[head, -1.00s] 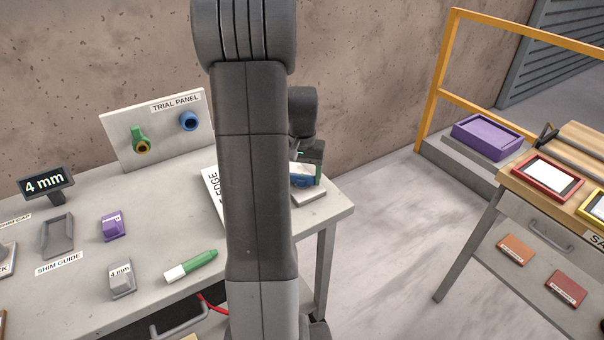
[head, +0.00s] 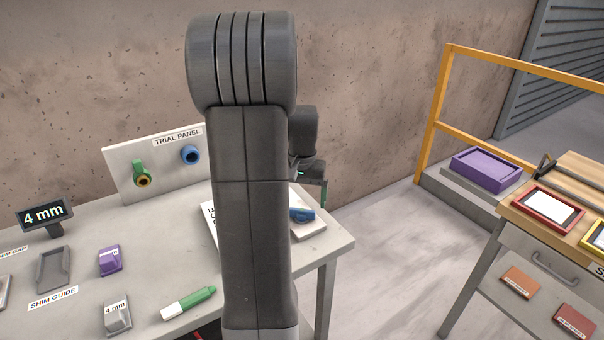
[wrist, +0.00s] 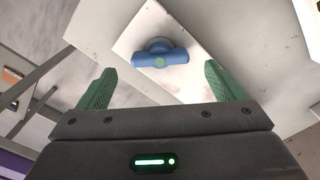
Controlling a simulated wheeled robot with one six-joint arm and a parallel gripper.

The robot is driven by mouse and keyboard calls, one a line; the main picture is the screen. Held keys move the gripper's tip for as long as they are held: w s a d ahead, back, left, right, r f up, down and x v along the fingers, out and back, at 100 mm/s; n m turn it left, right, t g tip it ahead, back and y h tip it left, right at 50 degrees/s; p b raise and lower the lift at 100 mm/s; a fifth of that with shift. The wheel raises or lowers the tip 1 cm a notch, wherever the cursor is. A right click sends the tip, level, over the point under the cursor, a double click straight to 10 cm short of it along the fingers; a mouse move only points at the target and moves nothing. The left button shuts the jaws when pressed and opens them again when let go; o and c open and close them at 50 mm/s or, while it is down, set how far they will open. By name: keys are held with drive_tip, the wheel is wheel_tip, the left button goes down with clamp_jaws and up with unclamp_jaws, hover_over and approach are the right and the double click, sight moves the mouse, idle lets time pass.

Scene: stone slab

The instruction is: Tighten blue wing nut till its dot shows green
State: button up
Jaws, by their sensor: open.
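My gripper (wrist: 159,69) is open and empty. Its two green fingers stand apart on either side of the wing nut in the wrist view, without touching it. The head view shows my gripper raised above the plate, mostly hidden behind my arm.
The trial panel (head: 118,163) stands at the back with a green fitting (head: 139,168) and a blue knob (head: 189,154). A 4 mm display (head: 45,214), a purple block (head: 109,261) and a green-white marker (head: 188,303) are on the table's left. A yellow rail (head: 436,115) stands to the right.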

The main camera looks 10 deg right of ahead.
sight(302, 209)
wheel_tip(302, 209, up, 10)
drive_tip(key=shift+f, duration=0.2)
wheel_tip(302, 209, down, 14)
idle(0.8)
drive_tip(key=shift+r, duration=0.1)
